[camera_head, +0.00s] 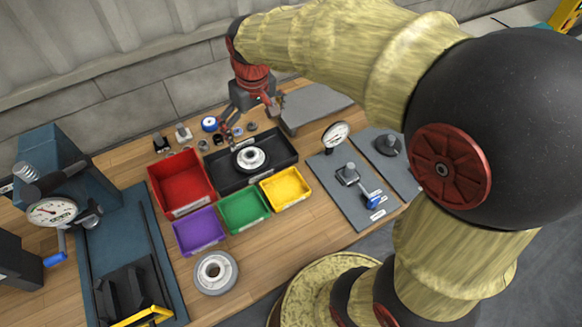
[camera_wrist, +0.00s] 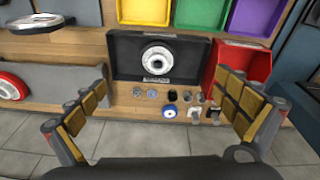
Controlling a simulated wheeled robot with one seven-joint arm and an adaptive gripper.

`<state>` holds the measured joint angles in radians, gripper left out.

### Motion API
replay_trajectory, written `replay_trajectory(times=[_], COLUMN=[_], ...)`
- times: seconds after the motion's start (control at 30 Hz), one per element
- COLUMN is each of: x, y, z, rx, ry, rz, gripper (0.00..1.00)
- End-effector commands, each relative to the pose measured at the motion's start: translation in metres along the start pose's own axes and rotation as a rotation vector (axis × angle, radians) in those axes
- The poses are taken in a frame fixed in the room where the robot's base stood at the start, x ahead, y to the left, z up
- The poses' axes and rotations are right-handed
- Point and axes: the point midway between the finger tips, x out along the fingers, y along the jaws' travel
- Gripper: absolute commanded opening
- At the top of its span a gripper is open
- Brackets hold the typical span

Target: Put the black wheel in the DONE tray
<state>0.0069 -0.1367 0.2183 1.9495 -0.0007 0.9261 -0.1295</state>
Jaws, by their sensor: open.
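My gripper (camera_head: 247,117) is above the back of the bench, behind the tray. In the wrist view my gripper (camera_wrist: 163,82) is open, with its fingers wide apart and nothing between them. The tray shows beyond the fingertips.
Red (camera_head: 181,183), purple (camera_head: 199,231), green (camera_head: 244,211) and yellow (camera_head: 285,188) bins surround the black tray's left and front. A grey wheel-like disc (camera_head: 215,272) lies at the front. Small parts (camera_wrist: 170,110) lie behind the tray. A gauge stand (camera_head: 352,185) is to the right.

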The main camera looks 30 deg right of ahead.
Motion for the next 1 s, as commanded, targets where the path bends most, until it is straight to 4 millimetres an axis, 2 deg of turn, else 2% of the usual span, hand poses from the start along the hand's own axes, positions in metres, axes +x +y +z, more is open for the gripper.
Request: replay_trajectory(times=[0.03, 0.1, 0.3, 0.47, 0.6, 0.8, 1.0], x=[-0.015, -0.031, -0.067, -0.084, -0.091, -0.092, -0.091], y=[-0.002, -0.005, -0.012, -0.018, -0.022, -0.026, -0.026], z=[0.013, 0.030, 0.082, 0.125, 0.157, 0.182, 0.186], rx=[0.009, 0.020, 0.054, 0.081, 0.103, 0.119, 0.123], ry=[0.026, 0.056, 0.143, 0.211, 0.262, 0.302, 0.307], rz=[0.003, 0.006, 0.013, 0.017, 0.017, 0.017, 0.017], gripper=[1.00, 1.00, 1.00, 1.00, 1.00, 1.00, 1.00])
